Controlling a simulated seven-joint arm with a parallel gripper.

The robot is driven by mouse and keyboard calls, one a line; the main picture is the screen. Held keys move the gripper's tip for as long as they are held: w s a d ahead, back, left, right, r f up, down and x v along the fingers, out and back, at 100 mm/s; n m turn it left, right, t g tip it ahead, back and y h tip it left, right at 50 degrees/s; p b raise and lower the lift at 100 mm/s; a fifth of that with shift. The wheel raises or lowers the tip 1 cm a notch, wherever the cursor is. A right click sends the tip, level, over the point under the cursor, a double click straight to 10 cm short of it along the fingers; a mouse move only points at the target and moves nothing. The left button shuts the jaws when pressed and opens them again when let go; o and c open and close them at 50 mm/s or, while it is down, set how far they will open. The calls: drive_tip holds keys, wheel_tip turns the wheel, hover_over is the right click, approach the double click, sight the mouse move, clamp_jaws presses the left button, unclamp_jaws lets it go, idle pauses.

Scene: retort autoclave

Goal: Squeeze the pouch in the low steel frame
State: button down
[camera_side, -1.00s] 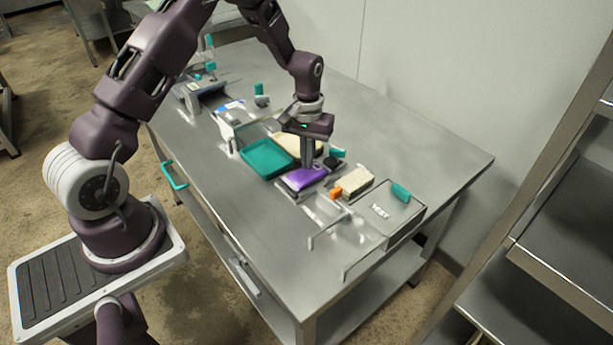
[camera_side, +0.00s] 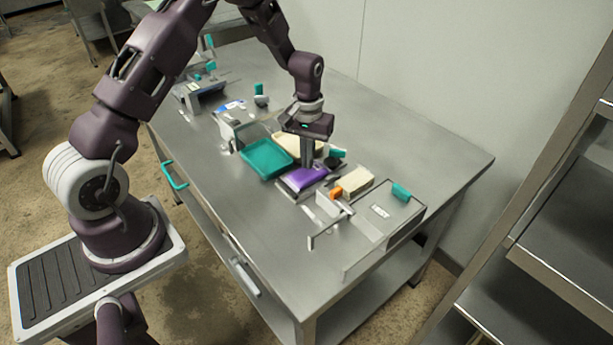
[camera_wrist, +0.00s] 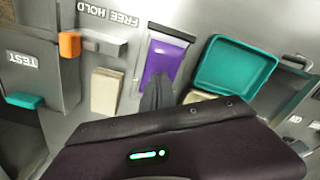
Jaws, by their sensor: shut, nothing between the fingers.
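The purple pouch (camera_side: 306,176) lies in the low steel frame (camera_side: 287,193) on the steel table. In the wrist view the pouch (camera_wrist: 160,62) sits inside the frame (camera_wrist: 178,31), beside the "FREE HOLD" lettering. My gripper (camera_side: 307,163) points down with its fingers together at the pouch's back end. In the wrist view the dark fingertips (camera_wrist: 157,82) overlap the pouch's near end, with nothing held between them. The fingers hide that end, and I cannot tell how hard they touch it.
A teal tray (camera_side: 264,158) stands left of the frame. A cream block (camera_side: 354,182) and an orange piece (camera_side: 336,192) are on its right. The table's far right is clear.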

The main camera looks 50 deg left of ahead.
drive_tip(key=shift+f, duration=1)
idle(1.2)
drive_tip(key=shift+r, duration=0.1)
wheel_tip(320, 180, up, 8)
idle(0.7)
drive_tip(key=shift+r, duration=0.1)
wheel_tip(320, 180, up, 7)
drive_tip(key=t, duration=0.1)
hover_over(308, 171)
drive_tip(key=s+d, duration=0.2)
drive_tip(key=s+d+r+m+t, duration=0.25)
drive_tip(key=s+d+r, duration=0.25)
drive_tip(key=s+r, duration=0.5)
drive_tip(key=s+d+r+m+t, duration=0.1)
drive_tip(key=s+d+r, duration=0.1)
drive_tip(key=s, duration=0.6)
drive_tip(key=s+d+r+m+t, duration=0.1)
drive_tip(key=s+r+m, duration=0.1)
drive_tip(key=s, duration=0.6)
drive_tip(key=shift+d, duration=0.35)
